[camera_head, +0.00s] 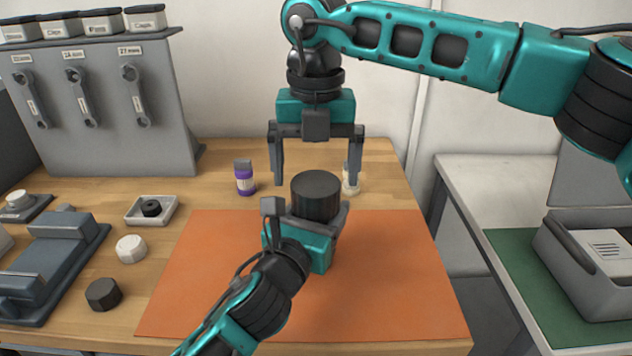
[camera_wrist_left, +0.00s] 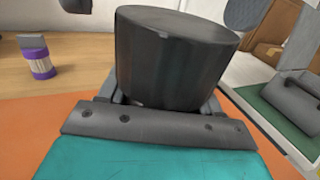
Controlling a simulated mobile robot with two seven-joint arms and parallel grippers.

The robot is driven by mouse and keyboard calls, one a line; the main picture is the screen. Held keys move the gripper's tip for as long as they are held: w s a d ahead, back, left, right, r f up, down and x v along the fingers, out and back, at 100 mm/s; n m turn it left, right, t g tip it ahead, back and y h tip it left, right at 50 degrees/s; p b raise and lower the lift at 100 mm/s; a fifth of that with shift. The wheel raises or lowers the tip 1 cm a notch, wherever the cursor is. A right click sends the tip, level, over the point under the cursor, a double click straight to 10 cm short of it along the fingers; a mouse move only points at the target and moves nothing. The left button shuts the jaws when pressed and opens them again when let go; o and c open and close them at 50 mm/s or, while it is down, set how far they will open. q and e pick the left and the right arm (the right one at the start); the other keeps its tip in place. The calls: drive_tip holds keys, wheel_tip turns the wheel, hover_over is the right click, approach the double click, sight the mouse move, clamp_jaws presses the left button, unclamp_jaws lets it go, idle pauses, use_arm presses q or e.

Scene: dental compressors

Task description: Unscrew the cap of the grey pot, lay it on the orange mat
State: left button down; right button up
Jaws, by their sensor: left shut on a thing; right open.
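The grey pot (camera_head: 316,197) is a dark, upright cylinder over the far part of the orange mat (camera_head: 215,290). My left gripper (camera_head: 307,218) is shut around its lower part. In the left wrist view the pot (camera_wrist_left: 172,62) stands between the fingers of my left gripper (camera_wrist_left: 160,110), which hide its base. The pot's top is flat and dark; I cannot make out a seam between cap and body. My right gripper (camera_head: 315,182) is open, pointing down above the pot, with one finger to each side of it.
A purple-banded bottle (camera_head: 244,178) and a small pale bottle (camera_head: 351,180) stand behind the mat. A white cap (camera_head: 131,248), a black cap (camera_head: 103,294) and a white tray (camera_head: 139,216) with a black ring lie to the left. The mat's front and right are clear.

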use_arm(q)
drive_tip(key=shift+c, duration=0.6)
unclamp_jaws()
